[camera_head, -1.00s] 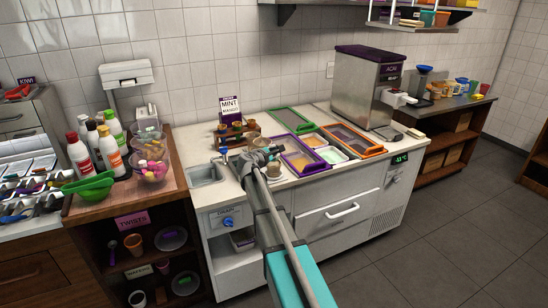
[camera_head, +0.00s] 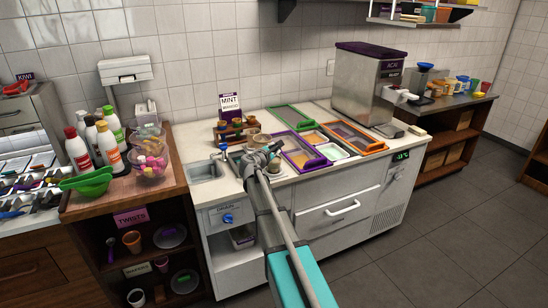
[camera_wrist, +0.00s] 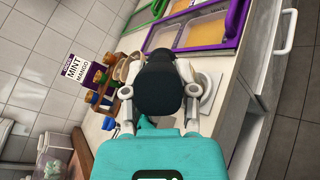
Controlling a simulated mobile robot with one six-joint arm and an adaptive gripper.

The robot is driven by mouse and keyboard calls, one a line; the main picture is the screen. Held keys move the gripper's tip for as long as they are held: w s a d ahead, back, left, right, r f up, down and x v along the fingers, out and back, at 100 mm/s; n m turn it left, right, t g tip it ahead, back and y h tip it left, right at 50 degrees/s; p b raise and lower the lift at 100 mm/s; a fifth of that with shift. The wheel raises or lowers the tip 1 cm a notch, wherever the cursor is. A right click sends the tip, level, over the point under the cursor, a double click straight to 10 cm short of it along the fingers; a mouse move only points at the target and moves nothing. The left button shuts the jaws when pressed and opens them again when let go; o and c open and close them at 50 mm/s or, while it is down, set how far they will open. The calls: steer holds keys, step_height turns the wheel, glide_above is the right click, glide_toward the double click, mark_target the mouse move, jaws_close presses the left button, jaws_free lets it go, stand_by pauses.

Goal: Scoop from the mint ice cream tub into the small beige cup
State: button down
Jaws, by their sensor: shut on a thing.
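My gripper (camera_wrist: 160,112) is shut on a black, rounded handle (camera_wrist: 160,75), which looks like the scoop's. The working end of the scoop is hidden. In the head view my gripper (camera_head: 262,160) is over the left part of the white counter, left of the open tubs. A pale green tub (camera_head: 334,152), which looks like the mint, sits in the counter well beside an orange tub (camera_head: 313,138). A small beige cup (camera_head: 258,140) appears to stand just behind my gripper. In the wrist view a beige round rim (camera_wrist: 124,68) shows partly behind the black handle.
Purple (camera_head: 290,146), green (camera_head: 287,117) and orange (camera_head: 358,138) framed lids surround the tubs. A wooden rack (camera_head: 228,132) with small jars and a mint-mango sign (camera_head: 230,104) stand behind. A sink (camera_head: 204,172) is at left, a steel machine (camera_head: 368,85) at back right.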

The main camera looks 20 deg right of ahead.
stand_by(0.3)
step_height(320, 180, up, 6)
steer(key=p, duration=0.6)
stand_by(0.4)
steer(key=m+p, duration=0.1)
steer(key=r+m+g+p, duration=0.1)
steer(key=shift+w+m, duration=0.1)
steer(key=shift+m, duration=0.2)
steer(key=m+g+p, duration=0.1)
steer(key=m+p, duration=0.1)
steer(key=m, duration=0.1)
steer(key=r+m+g+y+p, duration=0.1)
steer(key=m+g+p, duration=0.1)
steer(key=m+p, duration=0.1)
steer(key=shift+r, duration=0.15)
steer(key=m+p, duration=0.1)
steer(key=m+g+y+p, duration=0.1)
steer(key=m+p, duration=0.1)
steer(key=shift+r, duration=0.35)
steer(key=m+y+p, duration=0.1)
steer(key=m+p, duration=0.1)
steer(key=shift+r+m+g, duration=0.15)
steer(key=shift+m+g, duration=0.15)
steer(key=shift+y, duration=0.3)
